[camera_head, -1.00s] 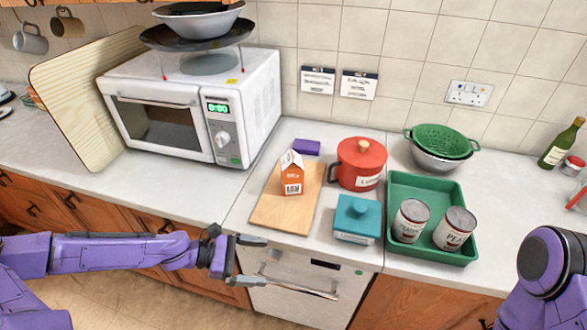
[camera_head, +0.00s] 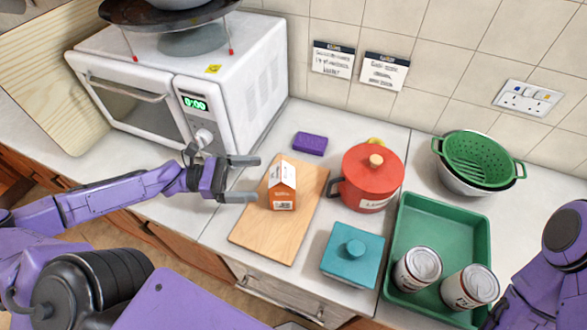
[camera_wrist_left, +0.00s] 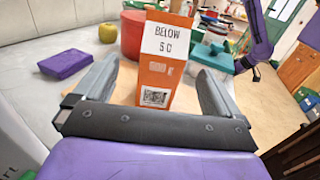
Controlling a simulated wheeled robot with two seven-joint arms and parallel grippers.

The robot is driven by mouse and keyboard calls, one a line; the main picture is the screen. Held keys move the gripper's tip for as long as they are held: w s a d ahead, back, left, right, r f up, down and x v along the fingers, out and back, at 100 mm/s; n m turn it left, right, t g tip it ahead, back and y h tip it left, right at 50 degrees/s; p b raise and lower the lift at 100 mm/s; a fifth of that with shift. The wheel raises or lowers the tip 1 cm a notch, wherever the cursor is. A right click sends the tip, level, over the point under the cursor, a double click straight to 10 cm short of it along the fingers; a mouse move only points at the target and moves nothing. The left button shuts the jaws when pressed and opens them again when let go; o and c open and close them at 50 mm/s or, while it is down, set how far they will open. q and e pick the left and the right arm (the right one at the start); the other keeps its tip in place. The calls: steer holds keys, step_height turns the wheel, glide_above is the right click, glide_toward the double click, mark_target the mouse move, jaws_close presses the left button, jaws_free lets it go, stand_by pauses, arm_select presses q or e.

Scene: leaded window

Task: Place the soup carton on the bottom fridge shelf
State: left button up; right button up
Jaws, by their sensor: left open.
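The orange and white soup carton (camera_head: 282,186) stands upright on a wooden cutting board (camera_head: 262,232) on the counter. My left gripper (camera_head: 250,179) is open just left of the carton, its fingers pointing at it. In the left wrist view the carton (camera_wrist_left: 158,68) stands straight ahead between the two open fingers (camera_wrist_left: 153,85), with a label that begins "BELOW". No fridge shelf is in view. My right arm shows at the right edge, but its gripper is out of view.
A red pot (camera_head: 372,180) stands right of the board, with a purple block (camera_head: 310,143) behind. A teal lidded box (camera_head: 352,262) is in front of the pot. A green tray (camera_head: 440,225) holds two cans. The microwave (camera_head: 240,85) stands back left.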

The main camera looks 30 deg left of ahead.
mark_target(291, 176)
arm_select(q)
steer(key=b+x, duration=0.2)
steer(key=x, duration=0.1)
steer(key=b+x, duration=0.2)
steer(key=x, duration=0.1)
steer(key=b+x, duration=0.2)
steer(key=x, duration=0.1)
steer(key=shift+s+d+r, duration=0.1)
steer(key=shift+d+r, duration=0.15)
steer(key=shift+d+r+b, duration=0.2)
steer(key=shift+d+b, duration=0.1)
steer(key=shift+d+r, duration=0.1)
steer(key=shift+r, duration=0.15)
jaws_close()
